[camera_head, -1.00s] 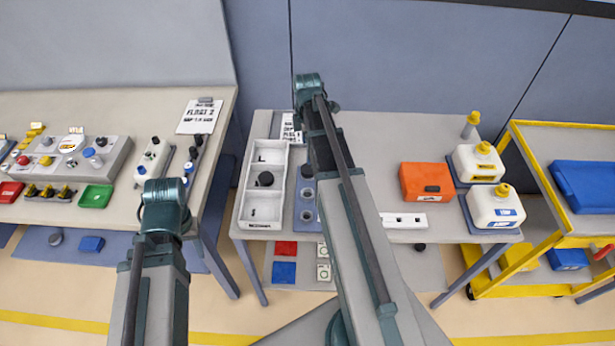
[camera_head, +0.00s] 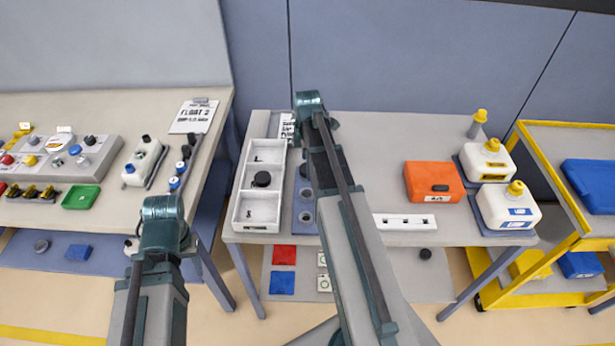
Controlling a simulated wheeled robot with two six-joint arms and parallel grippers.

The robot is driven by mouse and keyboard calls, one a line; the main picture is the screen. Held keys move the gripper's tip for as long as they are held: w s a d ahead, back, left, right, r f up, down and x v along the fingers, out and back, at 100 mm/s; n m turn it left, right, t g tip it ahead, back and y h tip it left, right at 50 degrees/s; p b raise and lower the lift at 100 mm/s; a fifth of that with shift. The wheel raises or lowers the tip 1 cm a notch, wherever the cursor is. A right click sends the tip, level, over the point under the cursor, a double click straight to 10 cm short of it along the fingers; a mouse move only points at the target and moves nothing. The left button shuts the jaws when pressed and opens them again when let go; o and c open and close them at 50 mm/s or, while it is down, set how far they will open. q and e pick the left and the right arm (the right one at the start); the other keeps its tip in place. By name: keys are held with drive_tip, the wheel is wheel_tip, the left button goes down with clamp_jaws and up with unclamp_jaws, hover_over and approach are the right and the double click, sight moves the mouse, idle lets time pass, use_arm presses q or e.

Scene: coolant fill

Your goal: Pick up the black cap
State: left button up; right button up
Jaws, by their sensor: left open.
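A round black cap (camera_head: 262,179) lies in the middle compartment of a white divided tray (camera_head: 236,205) on the centre table. My left arm comes in at the lower left, and its teal joint housing (camera_head: 163,228) stands in front of the gap between the two tables, left of the tray and apart from the cap. The fingers of my left gripper are hardly to be made out behind the arm; it is open. My right arm (camera_head: 345,220) reaches over the centre table, just right of the tray; its gripper fingers are not visible. Nothing touches the cap.
An orange box (camera_head: 434,183), a white strip (camera_head: 405,221) and white yellow-capped jugs (camera_head: 508,206) stand right of my right arm. A yellow cart (camera_head: 560,135) is at far right. Another dark round piece (camera_head: 425,254) lies on the lower shelf. The left table (camera_head: 100,115) holds control boxes.

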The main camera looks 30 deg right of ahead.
drive_tip(key=shift+f+b, duration=0.35)
drive_tip(key=shift+f, duration=0.5)
use_arm(q)
drive_tip(key=shift+f, duration=0.75)
use_arm(e)
drive_tip(key=shift+r, duration=0.1)
drive_tip(key=c, duration=1.5)
drive_tip(key=shift+c, duration=0.2)
use_arm(q)
drive_tip(key=shift+r, duration=0.15)
use_arm(e)
drive_tip(key=shift+r, duration=0.15)
